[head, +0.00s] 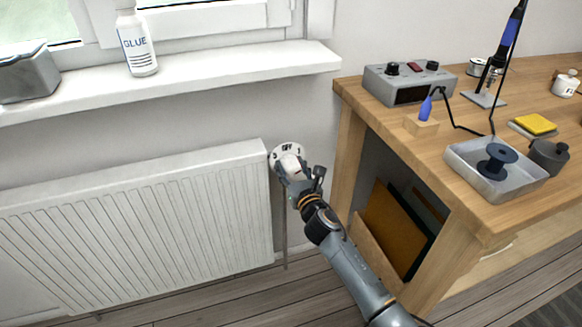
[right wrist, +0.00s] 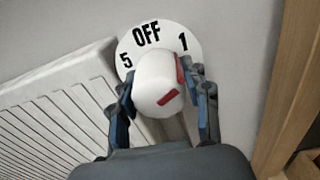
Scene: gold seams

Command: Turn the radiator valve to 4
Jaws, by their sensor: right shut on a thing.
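The radiator valve has a white round dial plate (head: 287,150) at the right end of the radiator (head: 150,225). In the right wrist view the dial plate (right wrist: 147,33) shows OFF at the top, 5 on the left and 1 on the right; its lower part is hidden. The white valve knob (right wrist: 157,78) has a red stripe on its right side, near the 1, and a red mark on its front. My right gripper (head: 291,175) is shut on the knob, one finger on each side in the right wrist view (right wrist: 164,92). My left gripper is out of view.
A wooden workbench (head: 400,135) stands close on the right, with a grey control box (head: 408,84) and a metal tray (head: 465,160) on top. A windowsill (head: 200,82) with a glue bottle (head: 135,42) runs above the radiator. The wall around the dial is bare.

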